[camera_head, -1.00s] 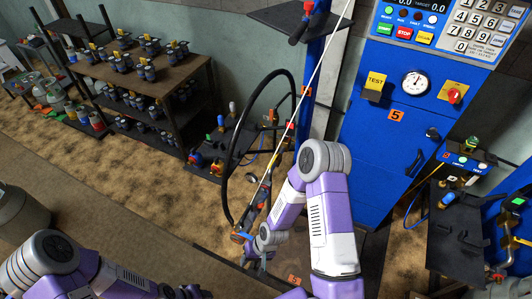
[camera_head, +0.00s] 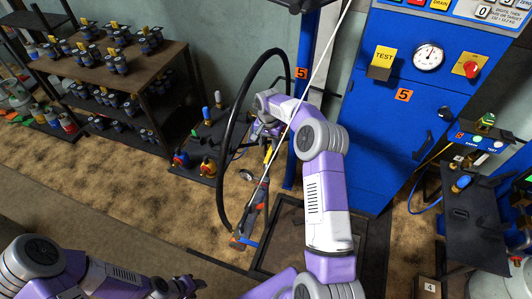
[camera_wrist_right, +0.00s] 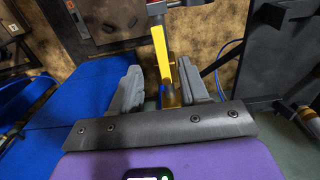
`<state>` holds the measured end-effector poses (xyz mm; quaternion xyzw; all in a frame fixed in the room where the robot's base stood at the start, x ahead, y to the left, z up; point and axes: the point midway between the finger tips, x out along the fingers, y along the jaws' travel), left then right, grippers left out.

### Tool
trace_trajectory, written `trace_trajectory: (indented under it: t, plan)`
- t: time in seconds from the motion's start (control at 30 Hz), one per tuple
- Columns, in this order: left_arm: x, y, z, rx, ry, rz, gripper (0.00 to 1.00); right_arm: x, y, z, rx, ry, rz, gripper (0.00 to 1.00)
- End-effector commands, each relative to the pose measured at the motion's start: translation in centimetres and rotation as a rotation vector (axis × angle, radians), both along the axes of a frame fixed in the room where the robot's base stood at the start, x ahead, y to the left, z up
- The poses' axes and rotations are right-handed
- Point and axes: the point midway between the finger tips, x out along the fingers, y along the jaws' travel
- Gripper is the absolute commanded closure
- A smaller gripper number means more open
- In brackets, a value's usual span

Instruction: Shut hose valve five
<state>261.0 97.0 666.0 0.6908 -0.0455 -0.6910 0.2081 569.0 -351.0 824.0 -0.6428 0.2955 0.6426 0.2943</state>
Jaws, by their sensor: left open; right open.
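The station five hose assembly hangs in the middle of the head view: a long black hose (camera_head: 226,150) loops down to a dark hose valve body (camera_head: 254,208) with orange and blue parts at its lower end. A yellow lever (camera_wrist_right: 160,48) shows in the right wrist view, between and beyond the grey fingers. My right gripper (camera_wrist_right: 160,88) is open around the lever's near end; contact cannot be told. In the head view, the right gripper (camera_head: 264,134) is at the top of the valve, partly hidden by its own wrist. My left gripper (camera_head: 190,288) is low at left, empty.
The blue station five cabinet (camera_head: 385,140) stands at right, with a gauge (camera_head: 428,57). A dark scale platform (camera_head: 283,235) lies on the floor behind my right arm. Shelves (camera_head: 120,85) of valves stand at upper left. Open carpet lies at left.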

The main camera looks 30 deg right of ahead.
Motion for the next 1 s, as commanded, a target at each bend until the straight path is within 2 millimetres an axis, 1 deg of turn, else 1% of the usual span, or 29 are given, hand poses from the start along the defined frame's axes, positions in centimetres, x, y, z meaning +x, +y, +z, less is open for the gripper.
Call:
trace_trajectory:
  t: [0.03,0.2,0.3,0.4,0.53,0.77,0.8,0.87,1.0]
  plan:
    - [0.0,0.0,-0.2,0.000,0.000,0.000,0.57,-0.1,0.0,-0.9,0.001,0.003,0.000,0.55]
    - [0.0,0.0,-0.9,0.000,0.000,0.000,0.57,-0.1,0.1,-3.8,0.002,0.003,0.002,0.55]
    - [0.0,0.0,-1.2,0.000,0.000,0.000,0.57,-0.1,0.1,-5.2,0.002,0.002,0.002,0.55]
    - [0.0,0.0,-1.4,0.000,0.000,0.000,0.57,0.0,0.1,-6.2,0.002,0.001,0.002,0.55]
    - [0.0,0.0,-1.5,0.000,0.000,0.000,0.57,0.0,0.1,-6.9,0.001,0.000,0.003,0.55]
    - [0.0,0.0,-1.4,0.000,0.000,0.000,0.57,0.0,0.1,-6.9,0.002,-0.001,0.003,0.55]
    - [0.0,0.0,-1.4,0.000,0.000,0.000,0.57,0.0,0.1,-6.9,0.001,0.000,0.003,0.57]
    - [0.0,0.0,-1.4,0.000,0.000,0.000,0.57,0.0,0.1,-6.9,0.001,0.000,0.003,0.66]
    - [0.0,0.0,-1.4,0.000,0.000,0.000,0.57,0.0,0.1,-6.9,0.001,0.000,0.003,0.88]
